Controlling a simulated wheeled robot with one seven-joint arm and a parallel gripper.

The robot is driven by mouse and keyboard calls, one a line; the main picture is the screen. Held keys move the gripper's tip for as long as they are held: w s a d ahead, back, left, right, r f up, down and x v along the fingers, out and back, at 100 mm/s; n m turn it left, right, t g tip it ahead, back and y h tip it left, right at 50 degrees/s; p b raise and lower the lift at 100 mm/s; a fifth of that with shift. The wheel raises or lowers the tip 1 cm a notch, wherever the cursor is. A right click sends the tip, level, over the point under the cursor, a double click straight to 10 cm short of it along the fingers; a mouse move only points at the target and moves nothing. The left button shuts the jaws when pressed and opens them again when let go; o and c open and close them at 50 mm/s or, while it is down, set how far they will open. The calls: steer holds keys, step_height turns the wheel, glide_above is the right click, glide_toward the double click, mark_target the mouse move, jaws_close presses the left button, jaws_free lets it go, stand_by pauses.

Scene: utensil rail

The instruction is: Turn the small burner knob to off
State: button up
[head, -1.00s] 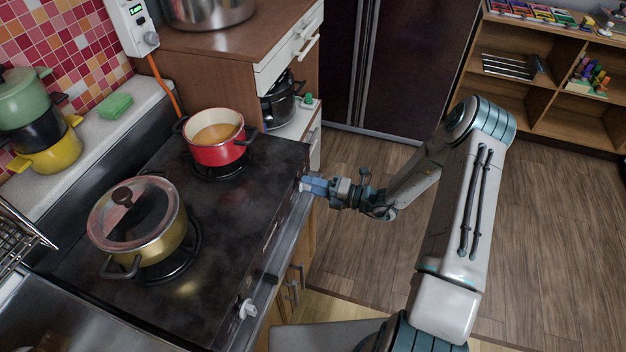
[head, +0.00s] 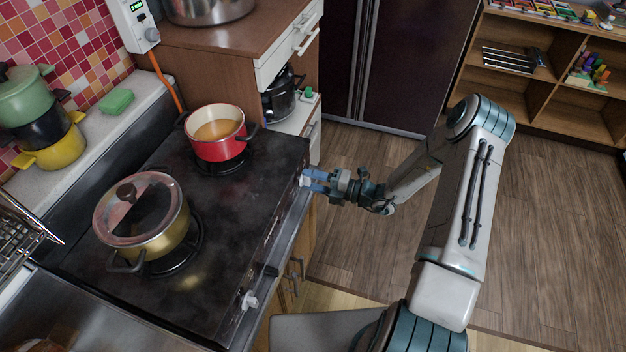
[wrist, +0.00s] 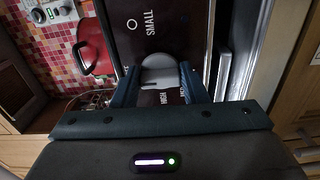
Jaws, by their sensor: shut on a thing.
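The small burner knob (wrist: 158,72) is a pale round knob on the dark front panel, beside the printed word SMALL in the wrist view. In the head view the knob (head: 305,181) is a small white spot at the far end of the stove front. My gripper (head: 316,182) reaches it from the right. In the wrist view my gripper (wrist: 160,84) has one blue finger on each side of the knob and is shut on it. A white ring mark and part of the word HIGH show on the panel. I cannot read where the knob points.
A red pot (head: 217,132) stands on the far burner and a lidded gold pot (head: 150,220) on the near one. Another white knob (head: 249,300) sits at the near end of the stove front. The wooden floor (head: 355,265) right of the stove is clear.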

steer(key=o, duration=0.9)
steer(key=shift+o, duration=0.2)
steer(key=b+v, duration=0.2)
steer(key=v, duration=1.2)
steer(key=shift+a, duration=0.1)
steer(key=s+a+r+n+g+h, duration=0.35)
steer(key=s+r+n+g, duration=0.2)
steer(key=n, duration=0.45)
steer(key=s+a+r+n+g+h, duration=0.2)
steer(key=s+r+n+g+h, duration=0.4)
steer(key=n, duration=0.5)
steer(key=s+d+r+n+t+h, duration=0.1)
steer(key=s+r+n+t+h, duration=0.2)
steer(key=r+n, duration=0.3)
steer(key=s+d+r+n+t+h, duration=0.2)
steer(key=s+r+n+t+h, duration=0.2)
steer(key=n, duration=0.9)
step_height(320, 180, up, 3)
steer(key=shift+s+d+f+n+t, duration=0.1)
steer(key=shift+s+d+n+t, duration=0.25)
steer(key=shift+s, duration=0.4)
